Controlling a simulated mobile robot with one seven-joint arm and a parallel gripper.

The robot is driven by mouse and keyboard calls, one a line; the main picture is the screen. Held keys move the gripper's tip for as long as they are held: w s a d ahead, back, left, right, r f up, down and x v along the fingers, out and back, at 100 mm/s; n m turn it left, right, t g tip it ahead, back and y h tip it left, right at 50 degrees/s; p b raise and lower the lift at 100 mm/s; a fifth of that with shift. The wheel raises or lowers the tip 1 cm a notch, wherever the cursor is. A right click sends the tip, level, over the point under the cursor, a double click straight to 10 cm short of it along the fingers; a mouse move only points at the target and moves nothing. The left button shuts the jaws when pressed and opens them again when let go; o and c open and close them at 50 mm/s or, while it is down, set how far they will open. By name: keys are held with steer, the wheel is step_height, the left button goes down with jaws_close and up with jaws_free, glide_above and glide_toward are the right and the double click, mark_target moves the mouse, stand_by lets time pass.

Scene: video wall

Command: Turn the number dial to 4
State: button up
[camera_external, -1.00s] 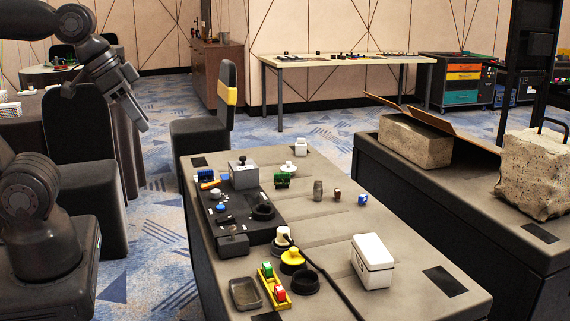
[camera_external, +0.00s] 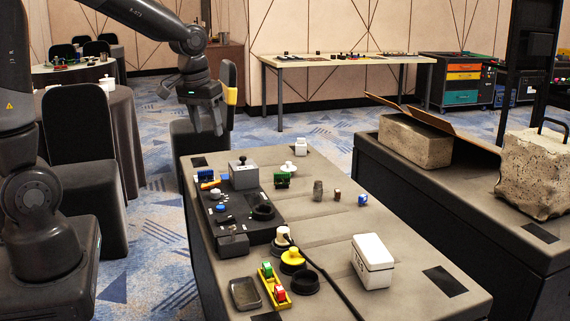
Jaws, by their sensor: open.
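A dark control panel (camera_external: 234,222) lies on the near table's left side. On it are a white knob (camera_external: 215,193), a blue knob (camera_external: 221,208), a black ring (camera_external: 263,212) and a grey box with a black lever (camera_external: 243,174). The number dial and its digits are too small to make out; I cannot tell which knob it is. My gripper (camera_external: 208,130) is open and empty, pointing down above the far left corner of the table, beyond the panel and apart from everything on the table.
The table (camera_external: 330,228) also bears a white lidded box (camera_external: 372,261), a yellow rack with red and green blocks (camera_external: 273,285), a yellow-topped piece (camera_external: 292,258) and a black cable (camera_external: 330,279). A dark chair (camera_external: 190,143) stands behind my gripper. The table's middle is mostly clear.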

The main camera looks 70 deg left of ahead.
mark_target(215, 190)
steer(key=w+a+f+n+g+h, duration=0.1)
steer(key=w+a+f+n, duration=0.1)
steer(key=a+f, duration=0.45)
steer(key=w+a+f+n+g, duration=0.1)
steer(key=a+f+n, duration=0.2)
steer(key=a+f, duration=0.35)
steer(key=f, duration=1.1)
steer(key=shift+a, duration=0.25)
steer(key=shift+r, duration=0.1)
steer(key=c, duration=1)
steer(key=shift+o, duration=0.2)
